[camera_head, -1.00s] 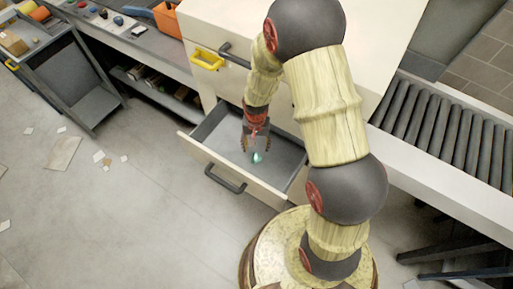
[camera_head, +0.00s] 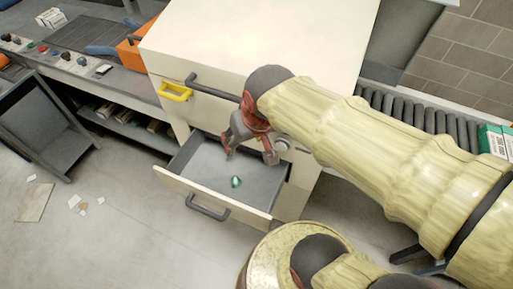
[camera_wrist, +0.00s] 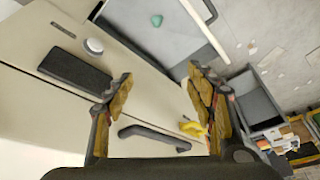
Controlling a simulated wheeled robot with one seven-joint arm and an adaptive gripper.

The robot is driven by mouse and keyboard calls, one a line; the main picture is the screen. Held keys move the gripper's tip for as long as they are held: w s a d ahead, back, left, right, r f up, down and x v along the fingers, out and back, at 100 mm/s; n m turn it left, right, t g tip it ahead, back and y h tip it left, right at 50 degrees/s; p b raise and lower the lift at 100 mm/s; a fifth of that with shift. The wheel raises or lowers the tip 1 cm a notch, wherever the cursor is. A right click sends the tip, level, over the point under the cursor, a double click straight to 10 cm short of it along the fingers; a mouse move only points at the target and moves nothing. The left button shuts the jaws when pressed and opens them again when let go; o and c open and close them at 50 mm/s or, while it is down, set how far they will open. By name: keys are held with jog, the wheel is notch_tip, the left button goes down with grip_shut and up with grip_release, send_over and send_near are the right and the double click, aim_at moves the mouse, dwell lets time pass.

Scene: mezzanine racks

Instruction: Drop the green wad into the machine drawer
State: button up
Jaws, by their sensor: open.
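The small green wad (camera_head: 236,181) lies on the floor of the open machine drawer (camera_head: 205,158). It also shows in the wrist view (camera_wrist: 157,20), near the top, apart from the fingers. My gripper (camera_head: 250,155) is open and empty, above the back of the drawer close to the machine front. In the wrist view my gripper (camera_wrist: 165,95) has its two fingers spread wide, with the machine front and a dark bar handle between them.
The white machine (camera_head: 260,40) stands behind the drawer, with a yellow handle (camera_head: 174,91) and a dark bar handle on its front. A roller conveyor (camera_head: 420,112) is at the right. A bench (camera_head: 75,65) with small items and a grey cart (camera_head: 45,125) are at the left. Scraps lie on the floor.

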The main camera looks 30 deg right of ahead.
jog(key=s+r+n+t, duration=0.1)
jog(key=s+r, duration=0.2)
jog(key=s, duration=0.3)
jog(key=shift+r, duration=0.3)
jog(key=shift+c, duration=0.2)
dwell(0.8)
